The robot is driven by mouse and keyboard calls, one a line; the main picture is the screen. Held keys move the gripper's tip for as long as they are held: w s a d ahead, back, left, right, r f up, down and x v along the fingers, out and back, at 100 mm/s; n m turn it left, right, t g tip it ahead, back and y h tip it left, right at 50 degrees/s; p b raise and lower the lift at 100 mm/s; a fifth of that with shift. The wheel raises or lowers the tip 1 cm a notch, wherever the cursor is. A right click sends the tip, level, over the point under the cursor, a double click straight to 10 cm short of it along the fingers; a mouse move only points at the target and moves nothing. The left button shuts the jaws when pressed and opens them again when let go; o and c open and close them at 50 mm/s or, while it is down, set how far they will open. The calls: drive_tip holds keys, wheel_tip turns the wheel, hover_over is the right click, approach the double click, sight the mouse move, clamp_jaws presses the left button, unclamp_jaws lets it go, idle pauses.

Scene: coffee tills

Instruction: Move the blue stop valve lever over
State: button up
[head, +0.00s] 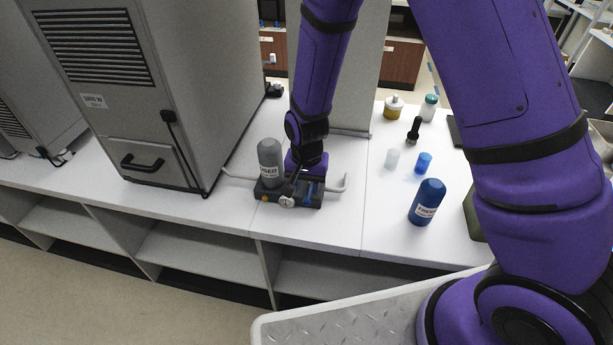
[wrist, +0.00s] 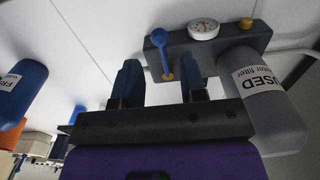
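The blue stop valve lever (wrist: 161,52) shows in the wrist view, a round-ended bar on an orange pivot. It is mounted on a dark filter block (wrist: 222,48), which also stands on the white counter in the head view (head: 270,197). My gripper (wrist: 160,76) is open and empty, its dark fingers apart. In the wrist view the lever lies in line with the gap between the fingers; I cannot tell whether either finger touches it. In the head view my gripper (head: 307,183) is low over the block's right part and largely hides the lever.
A grey cartridge marked USED (head: 270,160) is seated in the block's left part, close beside my gripper. A white gauge (wrist: 203,29) is on the block. Pipes run out at both sides. A blue cartridge (head: 427,202) and small containers stand right; a grey machine (head: 150,90) stands left.

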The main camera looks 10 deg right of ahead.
sight(306, 199)
wheel_tip(306, 199, down, 6)
drive_tip(key=shift+r, duration=0.15)
drive_tip(key=c, duration=0.5)
drive_tip(key=shift+s+d+n, duration=0.2)
drive_tip(key=shift+d+n, duration=0.45)
drive_tip(key=shift+n, duration=0.25)
drive_tip(key=d+n, duration=0.2)
drive_tip(key=n, duration=0.1)
drive_tip(key=shift+d, duration=0.1)
drive_tip(key=d+n, duration=0.1)
drive_tip(key=n, duration=0.1)
drive_tip(key=w+d+n, duration=0.1)
drive_tip(key=d+n, duration=0.1)
drive_tip(key=n, duration=0.1)
drive_tip(key=shift+d+n, duration=0.15)
drive_tip(key=shift+n, duration=0.15)
drive_tip(key=n, duration=0.1)
drive_tip(key=w+d+n, duration=0.1)
drive_tip(key=shift+d+n, duration=0.15)
drive_tip(key=shift+n, duration=0.15)
drive_tip(key=w+d+n, duration=0.1)
drive_tip(key=n, duration=0.1)
drive_tip(key=shift+w+n, duration=0.1)
drive_tip(key=shift+n, duration=0.2)
drive_tip(key=w+n, duration=0.1)
drive_tip(key=d+n, duration=0.1)
drive_tip(key=n, duration=0.1)
drive_tip(key=shift+w, duration=0.4)
drive_tip(key=o, duration=0.8)
drive_tip(key=shift+o, duration=0.2)
